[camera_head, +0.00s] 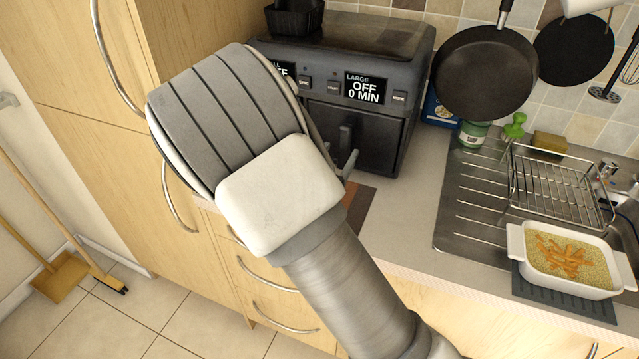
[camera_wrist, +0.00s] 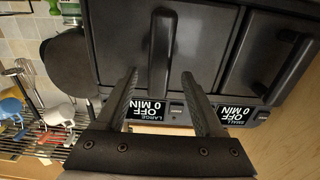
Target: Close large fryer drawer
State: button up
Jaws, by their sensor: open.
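The dark air fryer (camera_head: 400,45) stands on the counter at the back, with a LARGE display reading OFF and 0 MIN. The large drawer (camera_head: 370,140) is below that display, its upright handle (camera_head: 346,135) partly behind my arm. The wrist view, upside down, shows the large drawer front (camera_wrist: 113,40) with its handle (camera_wrist: 162,45), and the small drawer (camera_wrist: 265,60) to the right. I cannot tell how far the large drawer is out. My gripper (camera_wrist: 158,76) is open, its fingers spread on either side of the handle's line. Contact is not clear.
A black pan (camera_head: 487,72) hangs to the right of the fryer. A dish rack (camera_head: 560,185) and a white baking dish (camera_head: 570,262) are at the sink side. Wooden cabinets (camera_head: 100,75) with bar handles stand at left. My arm covers much of the fryer's left front.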

jog(key=v, duration=1.3)
notch_tip(320, 180, up, 6)
jog(key=w+g+y, duration=0.3)
jog(key=g+y, duration=0.3)
jog(key=y, duration=0.3)
jog(key=s+d+r+n+g+h, duration=0.1)
jog(key=s+d+r+n+g, duration=0.1)
jog(key=s+d, duration=0.5)
jog(key=s+d+r+n+g+h+p, duration=0.1)
jog(key=s+d+r, duration=0.4)
jog(key=s, duration=0.8)
jog(key=d+n+g, duration=0.1)
jog(key=d+g, duration=0.1)
jog(key=d, duration=0.1)
jog(key=shift+s+d+r, duration=0.15)
jog(key=shift+s, duration=0.15)
